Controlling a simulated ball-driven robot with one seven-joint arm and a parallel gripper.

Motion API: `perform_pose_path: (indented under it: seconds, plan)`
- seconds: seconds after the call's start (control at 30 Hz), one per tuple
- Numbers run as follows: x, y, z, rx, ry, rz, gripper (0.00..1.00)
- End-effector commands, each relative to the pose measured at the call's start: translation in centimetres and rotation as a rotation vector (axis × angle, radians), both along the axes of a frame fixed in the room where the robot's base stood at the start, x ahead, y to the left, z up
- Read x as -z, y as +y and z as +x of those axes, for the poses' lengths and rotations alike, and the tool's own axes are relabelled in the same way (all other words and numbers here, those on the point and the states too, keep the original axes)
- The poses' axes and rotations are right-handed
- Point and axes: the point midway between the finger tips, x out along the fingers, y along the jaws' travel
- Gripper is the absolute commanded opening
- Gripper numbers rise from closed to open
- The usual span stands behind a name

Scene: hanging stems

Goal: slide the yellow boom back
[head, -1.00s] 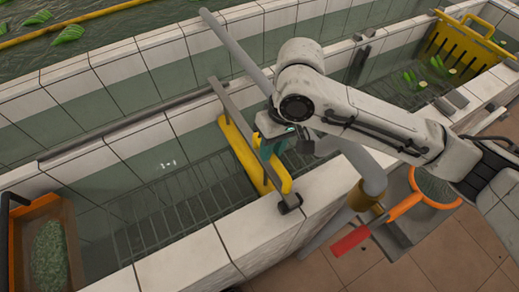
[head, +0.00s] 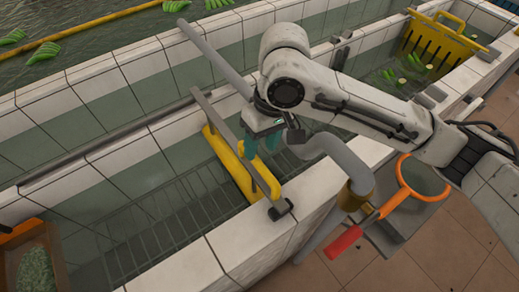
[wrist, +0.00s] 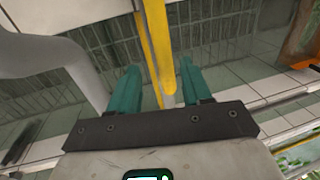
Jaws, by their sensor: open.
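The yellow boom (head: 228,166) lies across the tiled trough, alongside a grey crossbar (head: 205,107) that spans from wall to wall. My gripper (head: 263,148) has teal fingers and is at the boom's right side, close to the crossbar. In the wrist view the yellow boom (wrist: 157,40) runs down between the two open fingers of my gripper (wrist: 160,88), with its rounded end nearest. Its sides look apart from both fingers. I cannot tell how deep the fingers reach around it.
A grey bent pipe (head: 338,152) stands just right of my gripper. An orange tray (head: 20,233) is at left.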

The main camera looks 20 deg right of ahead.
Motion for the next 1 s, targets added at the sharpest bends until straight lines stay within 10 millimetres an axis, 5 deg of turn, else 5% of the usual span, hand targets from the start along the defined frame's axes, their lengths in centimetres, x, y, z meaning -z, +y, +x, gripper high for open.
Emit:
perform_pose_path:
  seconds: [0.4, 1.0]
  plan:
    - [-6.7, -1.4, 0.5, 0.003, -0.004, -0.001, 0.48]
    - [-7.5, -1.5, 0.5, 0.002, -0.001, -0.001, 0.48]
